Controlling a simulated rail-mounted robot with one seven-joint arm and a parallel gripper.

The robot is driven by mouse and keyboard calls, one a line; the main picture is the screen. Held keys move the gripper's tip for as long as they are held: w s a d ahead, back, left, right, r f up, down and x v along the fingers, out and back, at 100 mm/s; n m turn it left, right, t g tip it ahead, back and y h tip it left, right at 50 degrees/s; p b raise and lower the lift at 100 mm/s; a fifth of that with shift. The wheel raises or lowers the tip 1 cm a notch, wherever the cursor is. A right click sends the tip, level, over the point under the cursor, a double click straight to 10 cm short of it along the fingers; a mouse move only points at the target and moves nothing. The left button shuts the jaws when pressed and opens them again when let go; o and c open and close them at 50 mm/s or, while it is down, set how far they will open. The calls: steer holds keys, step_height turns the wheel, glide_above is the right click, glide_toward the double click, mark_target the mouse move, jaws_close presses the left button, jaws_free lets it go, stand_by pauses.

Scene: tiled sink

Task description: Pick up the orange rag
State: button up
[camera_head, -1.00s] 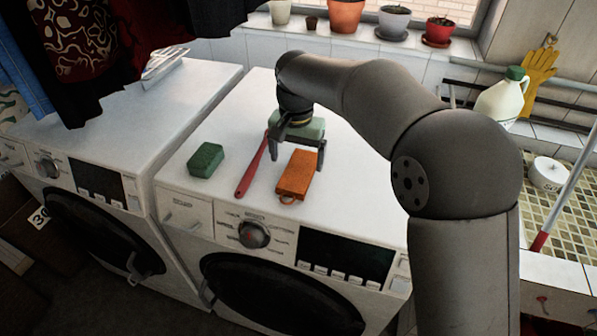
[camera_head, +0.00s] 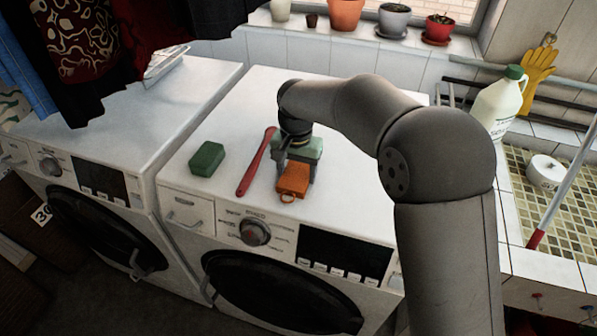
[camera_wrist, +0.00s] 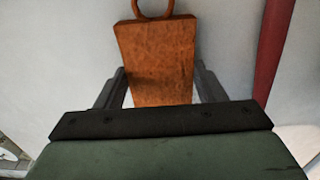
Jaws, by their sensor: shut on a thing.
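The orange rag (camera_head: 292,181) is a folded block with a ring loop at its front end. It is on top of the right washing machine (camera_head: 218,183). My gripper (camera_head: 294,180) is over it, with a finger on each side, shut on the rag. In the wrist view the rag (camera_wrist: 157,55) sits between the two fingers of my gripper (camera_wrist: 157,88), its loop at the top of the picture. The rag's rear part is hidden by the gripper body.
A red-handled tool (camera_head: 256,163) lies just left of the rag, and a green sponge (camera_head: 207,158) lies farther left. A white jug (camera_head: 497,107) stands at the right by the tiled sink (camera_head: 520,205).

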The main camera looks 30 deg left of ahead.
mark_target(297, 173)
steer(key=shift+r, duration=0.45)
step_height(297, 173, up, 2)
steer(key=shift+r+b, duration=0.2)
steer(key=shift+b, duration=0.1)
steer(key=s+d+r+b, duration=0.3)
steer(key=d+r, duration=0.6)
steer(key=d, duration=0.4)
steer(key=shift+d+r+b, duration=0.3)
steer(key=shift+r+b, duration=0.1)
steer(key=shift+b, duration=0.3)
steer(key=shift+s+d, duration=0.1)
